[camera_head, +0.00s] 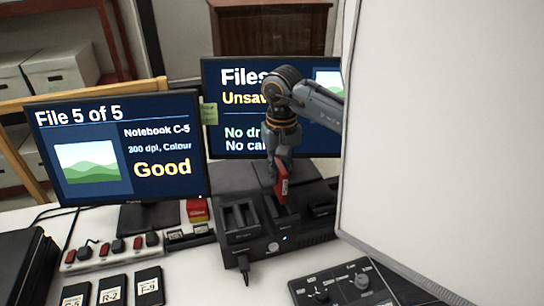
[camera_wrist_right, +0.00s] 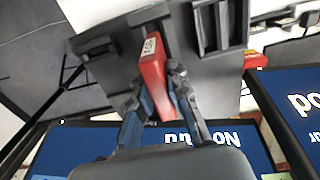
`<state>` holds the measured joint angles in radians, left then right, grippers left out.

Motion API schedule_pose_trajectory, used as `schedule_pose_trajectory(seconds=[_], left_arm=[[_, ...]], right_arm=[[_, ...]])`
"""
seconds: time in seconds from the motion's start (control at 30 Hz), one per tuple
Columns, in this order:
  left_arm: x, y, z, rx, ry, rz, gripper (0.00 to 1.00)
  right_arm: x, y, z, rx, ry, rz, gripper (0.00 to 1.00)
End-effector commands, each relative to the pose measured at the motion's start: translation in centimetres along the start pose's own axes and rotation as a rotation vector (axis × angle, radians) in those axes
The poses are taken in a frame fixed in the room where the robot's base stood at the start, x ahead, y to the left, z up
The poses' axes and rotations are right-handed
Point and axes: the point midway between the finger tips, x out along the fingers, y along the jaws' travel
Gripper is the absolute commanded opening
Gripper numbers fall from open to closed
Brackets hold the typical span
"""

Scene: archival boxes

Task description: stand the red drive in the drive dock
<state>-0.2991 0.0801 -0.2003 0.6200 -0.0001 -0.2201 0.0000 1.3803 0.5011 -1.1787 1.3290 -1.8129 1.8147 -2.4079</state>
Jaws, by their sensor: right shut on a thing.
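The red drive (camera_head: 282,183) is upright with a pale label on its side. My right gripper (camera_head: 283,160) is shut on its upper part. The black drive dock (camera_head: 262,245) stands on the white desk below, and the drive's lower end is at the dock's top by a slot. I cannot tell whether that end is inside the slot. In the right wrist view, the fingers (camera_wrist_right: 160,95) clasp the red drive (camera_wrist_right: 151,62), with the dock (camera_wrist_right: 205,75) behind it. My left gripper is not in view.
Two monitors stand behind, one on the left (camera_head: 120,150) and one behind my right arm (camera_head: 232,110). A power strip (camera_head: 110,250) and labelled black drives (camera_head: 112,290) lie at left. A control box (camera_head: 335,288) is in front. A large white panel (camera_head: 450,130) blocks the right side.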

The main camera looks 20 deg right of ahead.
Motion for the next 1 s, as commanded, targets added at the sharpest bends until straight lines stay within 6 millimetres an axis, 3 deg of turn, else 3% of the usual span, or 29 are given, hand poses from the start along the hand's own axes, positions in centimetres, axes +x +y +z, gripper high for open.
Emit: schedule_pose_trajectory(seconds=[0.5,1.0], left_arm=[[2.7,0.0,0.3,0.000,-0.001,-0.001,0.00],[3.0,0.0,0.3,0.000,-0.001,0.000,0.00]], right_arm=[[4.0,-0.1,0.0,-0.003,-0.001,0.001,0.00],[4.6,-0.3,0.1,-0.005,-0.003,-0.001,0.00]])
